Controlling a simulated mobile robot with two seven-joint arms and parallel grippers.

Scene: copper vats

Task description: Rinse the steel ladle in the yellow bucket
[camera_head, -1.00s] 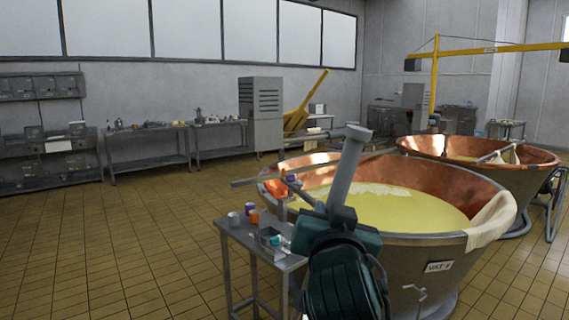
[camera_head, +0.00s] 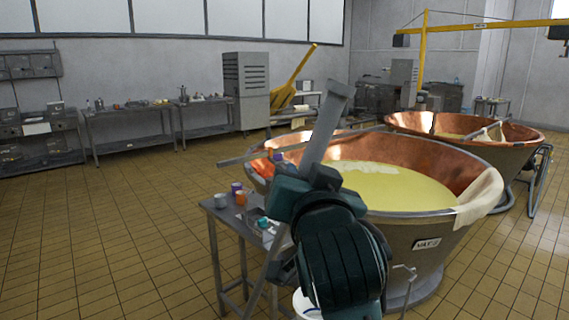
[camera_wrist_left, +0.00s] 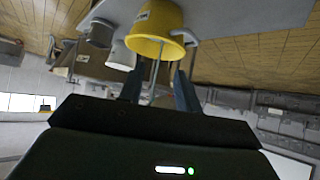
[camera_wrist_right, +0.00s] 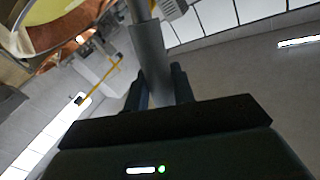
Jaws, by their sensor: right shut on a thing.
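My right gripper (camera_head: 308,184) is shut on a grey metal bar (camera_head: 327,130), apparently the handle of the steel ladle. The bar rises from the gripper in front of the near vat; it also shows between the fingers in the right wrist view (camera_wrist_right: 150,55). I cannot make out the ladle's bowl. The yellow bucket (camera_wrist_left: 158,32) shows in the left wrist view, beyond the fingertips; I do not see it in the head view. My left gripper (camera_wrist_left: 159,88) has its fingers apart, with no held thing clearly visible, and is outside the head view.
The near copper vat (camera_head: 415,225) holds yellowish liquid, with a cloth (camera_head: 481,198) over its rim. A small steel table (camera_head: 228,218) with cups stands to its left. A white container (camera_head: 303,305) is partly hidden below my right arm. Open tiled floor lies left.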

